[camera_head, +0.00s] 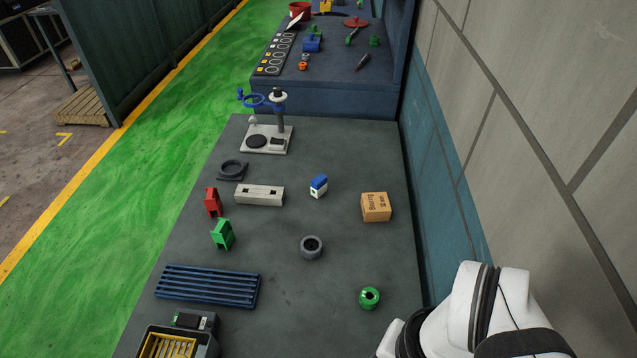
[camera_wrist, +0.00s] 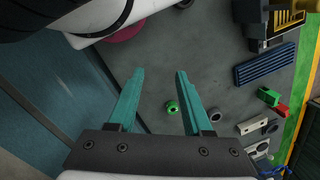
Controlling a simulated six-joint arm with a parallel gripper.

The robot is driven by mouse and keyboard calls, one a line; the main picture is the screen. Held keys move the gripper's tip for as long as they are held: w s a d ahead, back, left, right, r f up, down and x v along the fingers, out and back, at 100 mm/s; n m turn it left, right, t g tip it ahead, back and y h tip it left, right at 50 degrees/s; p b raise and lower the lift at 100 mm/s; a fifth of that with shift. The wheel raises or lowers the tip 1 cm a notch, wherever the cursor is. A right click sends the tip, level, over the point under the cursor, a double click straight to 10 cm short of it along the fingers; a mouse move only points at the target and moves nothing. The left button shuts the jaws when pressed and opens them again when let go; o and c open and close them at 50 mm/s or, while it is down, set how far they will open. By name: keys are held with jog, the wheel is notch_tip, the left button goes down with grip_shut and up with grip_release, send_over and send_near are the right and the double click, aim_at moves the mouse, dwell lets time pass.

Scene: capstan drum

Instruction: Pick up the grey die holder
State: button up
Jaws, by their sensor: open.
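The grey die holder appears to be the short grey ring-shaped piece (camera_head: 311,247) with a dark round hole, standing on the dark table right of its middle. It also shows in the wrist view as a small grey ring (camera_wrist: 214,117), partly behind the right finger. My gripper (camera_wrist: 160,73) is open and empty, with two teal fingers spread apart. The ring lies well beyond the fingers, to their right. In the head view the gripper itself is out of sight; only my white arm shows at lower right.
A green ring (camera_head: 369,298) lies nearest the die holder on the right. A cardboard box (camera_head: 376,207), blue-white block (camera_head: 318,186), pale bar (camera_head: 259,195), green block (camera_head: 222,234), red block (camera_head: 213,202) and blue slatted rack (camera_head: 207,286) surround it. Bare table separates them. A wall borders the right.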

aim_at(315, 243)
dwell(0.3)
jog(key=o, duration=0.8)
jog(key=w+a+f+n+h, duration=0.1)
jog(key=w+f+n+h, duration=0.1)
jog(key=w+n+h, duration=0.45)
jog(key=w+a+f+n+h, duration=0.1)
jog(key=w+f+n+h, duration=0.15)
jog(key=w+n, duration=0.65)
jog(key=w+a+f+n+t, duration=0.2)
jog(key=a+f+n+t, duration=0.1)
jog(key=a+n, duration=0.3)
jog(key=w+a+f+n+t, duration=0.1)
jog(key=a+f+n+t, duration=0.3)
jog(key=a+n, duration=0.2)
jog(key=w+a+f+n+t, duration=0.2)
jog(key=a+f+n+t, duration=0.2)
jog(key=a+n, duration=0.2)
jog(key=shift+w+a+f+n+h, duration=0.1)
jog(key=shift+w+a+n+h, duration=0.1)
jog(key=shift+a, duration=0.35)
jog(key=shift+w+a+f+n+h, duration=0.1)
jog(key=shift+a+n+h, duration=0.1)
jog(key=shift+a, duration=0.35)
jog(key=x, duration=1.5)
jog(key=shift+w, duration=0.35)
